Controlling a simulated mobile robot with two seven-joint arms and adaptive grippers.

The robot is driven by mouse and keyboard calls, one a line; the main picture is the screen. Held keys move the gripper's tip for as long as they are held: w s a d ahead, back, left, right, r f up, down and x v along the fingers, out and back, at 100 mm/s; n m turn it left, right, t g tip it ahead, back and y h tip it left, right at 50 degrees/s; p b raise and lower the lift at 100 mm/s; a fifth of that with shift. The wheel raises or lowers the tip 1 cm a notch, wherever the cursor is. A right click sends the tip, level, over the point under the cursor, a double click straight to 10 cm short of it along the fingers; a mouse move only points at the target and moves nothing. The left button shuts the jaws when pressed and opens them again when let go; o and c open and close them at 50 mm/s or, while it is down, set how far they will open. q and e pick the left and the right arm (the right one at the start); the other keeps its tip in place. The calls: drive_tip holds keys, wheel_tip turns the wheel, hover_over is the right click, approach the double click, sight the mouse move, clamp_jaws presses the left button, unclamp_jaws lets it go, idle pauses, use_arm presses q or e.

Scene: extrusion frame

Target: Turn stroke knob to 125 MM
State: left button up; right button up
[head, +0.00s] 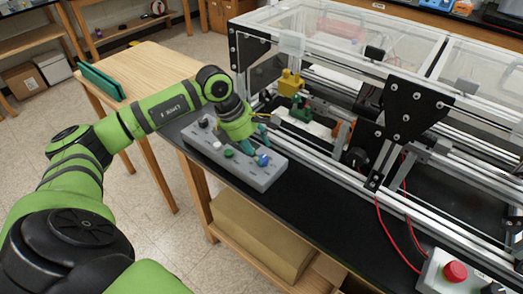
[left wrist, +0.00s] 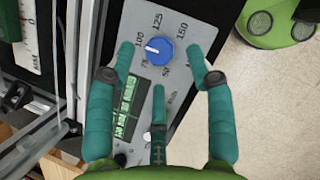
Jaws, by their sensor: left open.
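The blue stroke knob (left wrist: 161,53) sits on a grey control panel (left wrist: 168,100), with marks 50, 75, 100, 125 and 150 around it. Its white pointer line points left and slightly up, roughly at the 100 mark. In the head view the knob (head: 263,160) is near the right end of the grey control box (head: 259,181). My left gripper (left wrist: 160,57) is open. Its teal fingers are spread on both sides of the knob, with a third finger below it, apparently apart from it. In the head view the gripper (head: 256,138) hovers over the box. My right gripper is not in view.
The aluminium extrusion frame (head: 345,178) with clear covers stands just behind. A red stop button (head: 455,271) is at the lower right. Black bench top lies bare right of the box.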

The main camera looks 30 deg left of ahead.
sight(262, 158)
use_arm(q)
drive_tip(key=shift+p+x, duration=0.3)
drive_tip(key=shift+x, duration=0.8)
drive_tip(key=shift+w+d+f, duration=0.15)
drive_tip(key=shift+w+f, duration=0.05)
drive_tip(key=shift+f, duration=0.3)
clamp_jaws()
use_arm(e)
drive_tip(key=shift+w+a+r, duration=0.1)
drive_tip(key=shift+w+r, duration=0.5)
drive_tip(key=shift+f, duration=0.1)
